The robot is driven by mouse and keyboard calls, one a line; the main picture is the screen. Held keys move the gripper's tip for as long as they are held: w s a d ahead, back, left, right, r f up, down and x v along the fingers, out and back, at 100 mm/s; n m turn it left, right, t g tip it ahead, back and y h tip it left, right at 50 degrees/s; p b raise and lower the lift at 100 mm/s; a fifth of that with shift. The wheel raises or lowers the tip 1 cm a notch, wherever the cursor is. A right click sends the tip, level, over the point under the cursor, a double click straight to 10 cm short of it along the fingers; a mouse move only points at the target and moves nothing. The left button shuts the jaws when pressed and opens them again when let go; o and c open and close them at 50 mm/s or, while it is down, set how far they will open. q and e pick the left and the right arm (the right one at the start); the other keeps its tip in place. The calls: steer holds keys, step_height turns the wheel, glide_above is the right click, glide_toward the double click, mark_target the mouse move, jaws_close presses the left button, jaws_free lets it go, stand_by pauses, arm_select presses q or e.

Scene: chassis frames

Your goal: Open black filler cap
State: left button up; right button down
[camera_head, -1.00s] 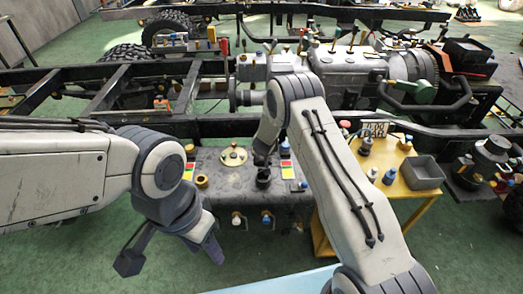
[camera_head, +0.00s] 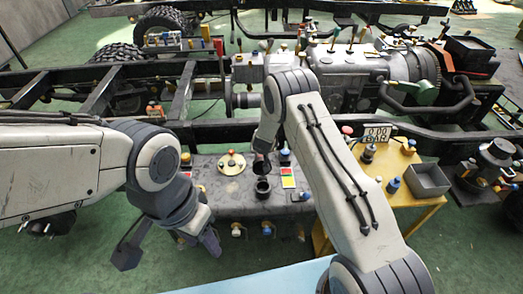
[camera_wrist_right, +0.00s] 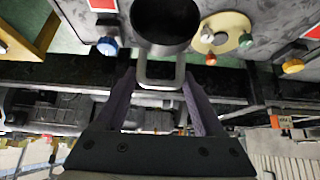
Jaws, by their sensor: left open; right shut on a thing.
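The black filler (camera_head: 263,188) stands upright on the grey panel, and its dark round top looks open in the head view. In the right wrist view its dark round mouth (camera_wrist_right: 165,18) is at the top centre, with a grey U-shaped piece at its near edge. My right gripper (camera_wrist_right: 160,82) has its fingers on either side of that piece, shut on what seems to be the cap. In the head view my right arm hides most of this grip, just behind the filler. My left gripper (camera_head: 168,247) is open and empty, in front of the panel.
The grey panel (camera_head: 225,201) also bears a cream disc with knobs (camera_head: 232,163) and a coloured card (camera_head: 288,177). A yellow table (camera_head: 407,205) with a grey bin (camera_head: 427,181) stands to the right. The chassis frame and engine lie behind.

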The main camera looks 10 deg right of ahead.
steer(key=shift+w+d+r, duration=0.1)
steer(key=shift+w, duration=0.2)
jaws_free()
steer(key=shift+s, duration=0.1)
steer(key=b+v, duration=0.1)
steer(key=v, duration=0.9)
steer(key=shift+s+r, duration=0.1)
steer(key=shift+r, duration=0.05)
